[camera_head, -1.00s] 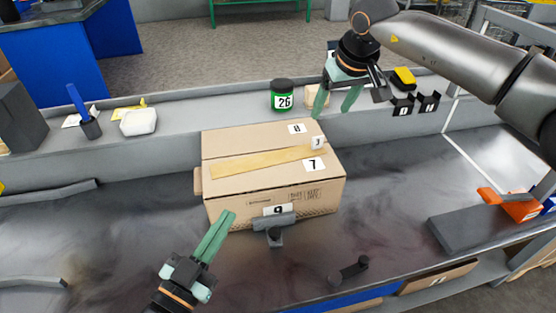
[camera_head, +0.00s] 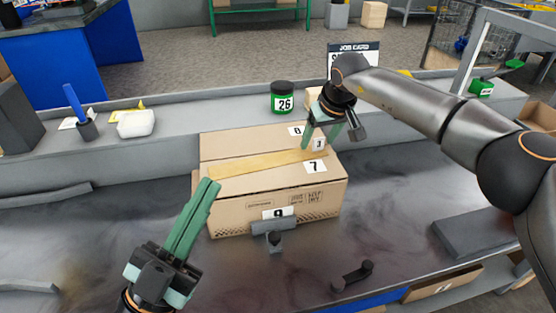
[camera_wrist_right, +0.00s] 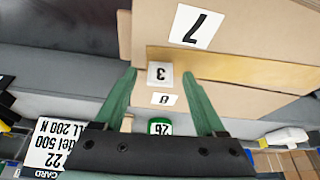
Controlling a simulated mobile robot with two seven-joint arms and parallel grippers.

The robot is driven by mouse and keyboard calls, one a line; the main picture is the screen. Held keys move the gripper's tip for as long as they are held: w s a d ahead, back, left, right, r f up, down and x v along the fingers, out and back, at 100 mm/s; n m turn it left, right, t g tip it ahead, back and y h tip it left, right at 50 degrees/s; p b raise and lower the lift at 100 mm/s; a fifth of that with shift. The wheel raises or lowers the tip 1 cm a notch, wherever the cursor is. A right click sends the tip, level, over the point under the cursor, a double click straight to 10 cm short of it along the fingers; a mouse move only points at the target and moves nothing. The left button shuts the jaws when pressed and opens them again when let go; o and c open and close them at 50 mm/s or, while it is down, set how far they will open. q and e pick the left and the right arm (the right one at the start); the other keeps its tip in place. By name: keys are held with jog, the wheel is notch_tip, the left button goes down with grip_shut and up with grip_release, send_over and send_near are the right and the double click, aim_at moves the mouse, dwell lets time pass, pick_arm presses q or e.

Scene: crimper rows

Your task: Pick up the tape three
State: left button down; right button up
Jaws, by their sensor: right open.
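The tape three (camera_head: 262,165) is a tan strip lying along the top seam of a cardboard box. Its white label "3" (camera_head: 319,144) stands at its right end. In the right wrist view the tape (camera_wrist_right: 240,68) runs to the right from its label (camera_wrist_right: 160,74). My right gripper (camera_head: 320,138) is open at that labelled end. In the right wrist view its fingertips (camera_wrist_right: 160,84) are on either side of the label, with nothing gripped. I cannot tell if they touch the box. My left gripper (camera_head: 208,188) is empty, its fingers close together, at the box's front left.
The cardboard box (camera_head: 280,208) carries labels 7, 8 and 9. A dark block (camera_head: 274,240) stands at its front. A green jar marked 26 (camera_head: 282,98) is on the ledge behind. A black handle-like part (camera_head: 352,275) lies front right. The bench left of the box is mostly clear.

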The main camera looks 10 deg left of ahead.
jog(key=shift+w+f, duration=0.1)
jog(key=shift+f, duration=0.05)
jog(key=shift+c, duration=0.4)
grip_shut()
